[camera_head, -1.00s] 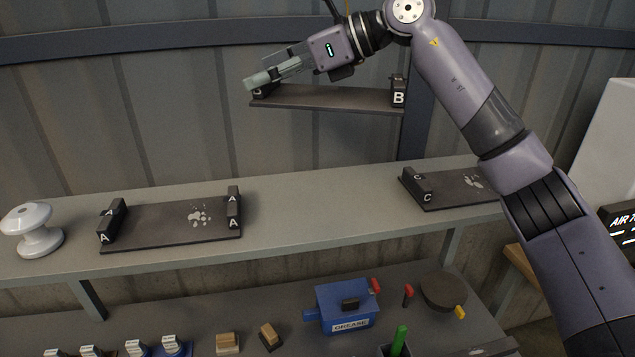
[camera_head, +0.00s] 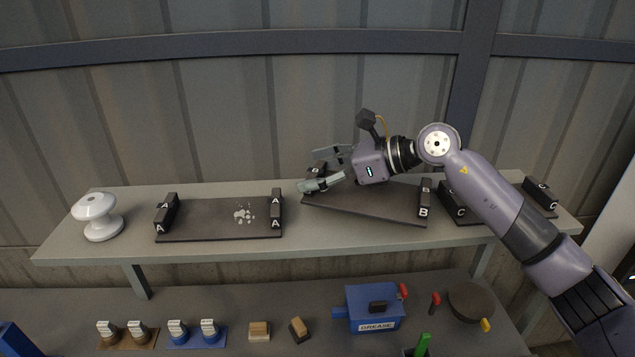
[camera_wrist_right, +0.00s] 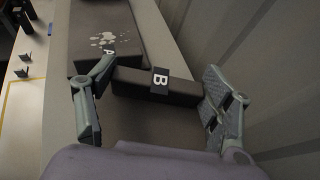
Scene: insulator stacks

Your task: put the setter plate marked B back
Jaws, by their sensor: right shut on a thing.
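The dark setter plate marked B (camera_head: 375,203) is at the shelf between plates A and C, turned slightly, its right end nearer the front. I cannot tell whether it rests on the shelf or hangs just above it. My right gripper (camera_head: 318,170) is shut on the end block of plate B at its left end. In the right wrist view the fingers stand either side of the block marked B (camera_wrist_right: 160,82). The gripper partly hides that block in the head view. My left gripper is not in view.
Plate A (camera_head: 205,222) lies left on the grey shelf (camera_head: 190,253), beside a white insulator (camera_head: 97,216). Plate C (camera_head: 470,212) lies close on the right, partly behind my arm. A blue grease box (camera_head: 372,305) stands on the bench below. The wall is close behind.

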